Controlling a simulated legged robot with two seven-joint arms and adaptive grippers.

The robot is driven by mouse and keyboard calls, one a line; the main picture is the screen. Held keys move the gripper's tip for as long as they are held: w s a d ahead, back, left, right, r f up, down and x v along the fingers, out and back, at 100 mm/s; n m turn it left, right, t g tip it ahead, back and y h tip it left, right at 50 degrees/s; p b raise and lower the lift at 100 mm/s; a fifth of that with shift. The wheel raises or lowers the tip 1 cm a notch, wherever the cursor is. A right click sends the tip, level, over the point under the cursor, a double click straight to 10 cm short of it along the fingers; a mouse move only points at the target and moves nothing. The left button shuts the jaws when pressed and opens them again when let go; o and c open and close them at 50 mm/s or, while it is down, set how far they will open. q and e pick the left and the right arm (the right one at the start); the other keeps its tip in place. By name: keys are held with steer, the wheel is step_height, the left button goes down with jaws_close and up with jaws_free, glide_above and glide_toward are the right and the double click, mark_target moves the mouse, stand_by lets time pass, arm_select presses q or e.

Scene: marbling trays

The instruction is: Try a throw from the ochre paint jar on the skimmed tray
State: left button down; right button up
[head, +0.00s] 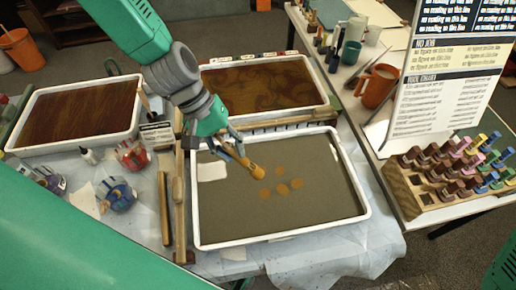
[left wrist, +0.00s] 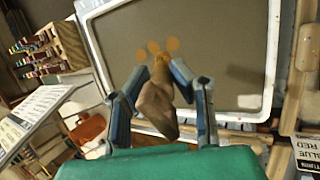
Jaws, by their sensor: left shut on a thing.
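The front tray (head: 366,211) has a white rim and a plain grey-brown surface, with several round ochre spots (head: 282,189) near its middle. It also shows in the left wrist view (left wrist: 95,45), with ochre spots (left wrist: 172,44). My left gripper (head: 236,150) is over this tray, shut on a brown brush-like tool (head: 246,162) with an ochre end. In the left wrist view the tool (left wrist: 157,100) sits between the two fingers (left wrist: 160,82), its ochre end pointing at the tray. I cannot make out an ochre paint jar. My right gripper is not in view.
Red (head: 132,155) and blue (head: 119,197) jars stand left of the front tray. Two trays with brown, patterned liquid lie behind, at left (head: 30,98) and centre (head: 322,82). An orange mug (head: 377,87), a sign (head: 450,75) and a rack of bottles (head: 432,206) stand at right.

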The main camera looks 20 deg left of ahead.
arm_select(q)
steer(key=shift+s+a+p, duration=1)
steer(key=shift+s+a, duration=1.5)
steer(key=shift+s, duration=1.65)
steer(key=a+b+x, duration=0.1)
steer(key=b+x, duration=0.3)
steer(key=x, duration=0.1)
steer(key=shift+a+r+p, duration=0.5)
steer(key=shift+r+p, duration=1.75)
steer(key=shift+p, duration=0.4)
steer(key=w+d, duration=0.7)
steer(key=w, duration=0.5)
steer(key=w+d, duration=0.8)
steer(key=w, duration=0.4)
steer(key=shift+w+d, duration=0.25)
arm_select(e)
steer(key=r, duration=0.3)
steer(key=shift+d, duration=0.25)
arm_select(q)
steer(key=shift+r, duration=0.1)
